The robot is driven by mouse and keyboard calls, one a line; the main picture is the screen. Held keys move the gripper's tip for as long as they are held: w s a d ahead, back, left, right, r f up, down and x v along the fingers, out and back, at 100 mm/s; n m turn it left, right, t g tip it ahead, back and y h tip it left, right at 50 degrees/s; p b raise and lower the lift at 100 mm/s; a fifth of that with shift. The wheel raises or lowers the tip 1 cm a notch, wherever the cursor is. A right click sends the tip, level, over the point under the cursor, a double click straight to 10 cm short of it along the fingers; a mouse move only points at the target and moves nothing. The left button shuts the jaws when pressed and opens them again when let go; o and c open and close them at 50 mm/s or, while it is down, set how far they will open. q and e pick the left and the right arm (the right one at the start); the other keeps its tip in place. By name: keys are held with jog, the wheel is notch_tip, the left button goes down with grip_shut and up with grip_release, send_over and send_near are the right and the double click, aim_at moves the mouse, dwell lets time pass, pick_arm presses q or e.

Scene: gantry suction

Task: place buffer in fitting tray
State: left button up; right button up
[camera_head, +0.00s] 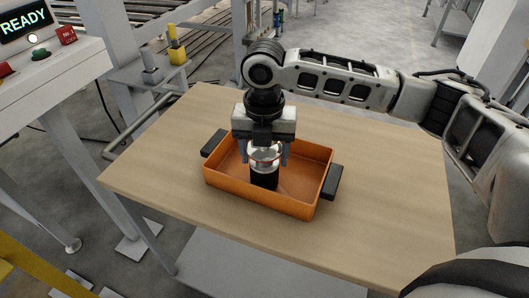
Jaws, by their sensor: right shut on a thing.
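The orange fitting tray (240,194) with black side handles sits on the wooden table. My right gripper (265,156) points down over the middle of the tray and is shut on the buffer (264,179), a short upright cylinder with a clear or silvery top and a black lower part. The buffer is within the tray's outline, its lower end below the rim level. I cannot tell whether it touches the tray floor. My left gripper does not show.
The wooden table (390,213) is bare around the tray. A control panel with a READY screen (24,24) stands at the upper left. A metal frame with yellow and grey fittings (176,50) stands behind the table.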

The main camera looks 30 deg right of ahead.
jog(key=shift+f, duration=0.15)
jog(key=o, duration=1.5)
jog(key=shift+f, duration=0.15)
notch_tip(320, 180, up, 12)
jog(key=shift+f+p, duration=0.1)
jog(key=shift+p, duration=0.3)
jog(key=shift+r, duration=0.3)
